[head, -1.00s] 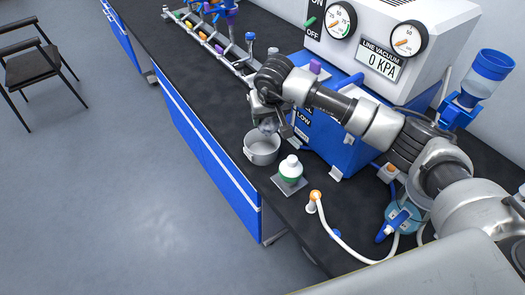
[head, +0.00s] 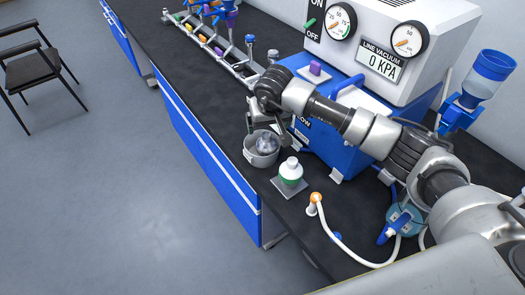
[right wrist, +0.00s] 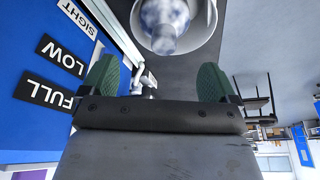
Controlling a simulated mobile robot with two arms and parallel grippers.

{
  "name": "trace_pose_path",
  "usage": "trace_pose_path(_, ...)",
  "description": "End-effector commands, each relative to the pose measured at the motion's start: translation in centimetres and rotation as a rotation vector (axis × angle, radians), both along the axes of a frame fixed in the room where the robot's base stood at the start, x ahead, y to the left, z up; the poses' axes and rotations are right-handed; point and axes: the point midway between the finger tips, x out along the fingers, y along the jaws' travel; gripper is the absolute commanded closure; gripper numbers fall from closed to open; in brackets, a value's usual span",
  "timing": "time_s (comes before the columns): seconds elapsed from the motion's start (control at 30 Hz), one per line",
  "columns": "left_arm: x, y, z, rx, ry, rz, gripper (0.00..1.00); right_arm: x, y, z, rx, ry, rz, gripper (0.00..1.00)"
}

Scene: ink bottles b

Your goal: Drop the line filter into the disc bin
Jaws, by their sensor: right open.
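The line filter (head: 265,143), a clear and whitish rounded piece, is inside the mouth of the grey round disc bin (head: 252,157) on the bench. The right wrist view also shows the filter (right wrist: 163,22) within the bin's pale rim (right wrist: 213,32); whether it rests on the bottom is hard to tell. My right gripper (head: 265,125) is just above and behind the bin, apart from the filter. Its two green finger pads (right wrist: 158,80) are spread wide with nothing between them. My left gripper is in no view.
A white bottle with a green band (head: 290,171) stands on a small plate right of the bin. The blue and white vacuum unit (head: 345,125) stands close behind my gripper. A white hose (head: 335,237) lies at the front. The bench edge is close to the bin.

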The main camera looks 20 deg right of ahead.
Motion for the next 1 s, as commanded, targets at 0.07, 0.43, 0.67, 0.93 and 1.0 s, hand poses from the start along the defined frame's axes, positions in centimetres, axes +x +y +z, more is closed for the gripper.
trace_pose_path(0.07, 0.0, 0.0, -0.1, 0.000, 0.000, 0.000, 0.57, 0.0, 0.0, 0.2, 0.000, -0.001, 0.000, 0.10)
trace_pose_path(0.43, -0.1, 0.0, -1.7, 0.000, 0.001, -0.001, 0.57, -1.7, 0.1, 5.9, -0.001, -0.007, 0.001, 0.10)
trace_pose_path(0.67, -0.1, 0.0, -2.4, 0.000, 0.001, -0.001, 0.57, -2.8, 0.1, 9.3, 0.000, -0.002, 0.000, 0.10)
trace_pose_path(0.93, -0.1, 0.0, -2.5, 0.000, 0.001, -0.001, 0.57, -3.2, 0.1, 10.3, 0.000, 0.000, 0.000, 0.10)
trace_pose_path(1.0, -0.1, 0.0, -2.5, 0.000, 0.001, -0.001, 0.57, -3.2, 0.1, 10.3, 0.000, 0.000, 0.000, 0.10)
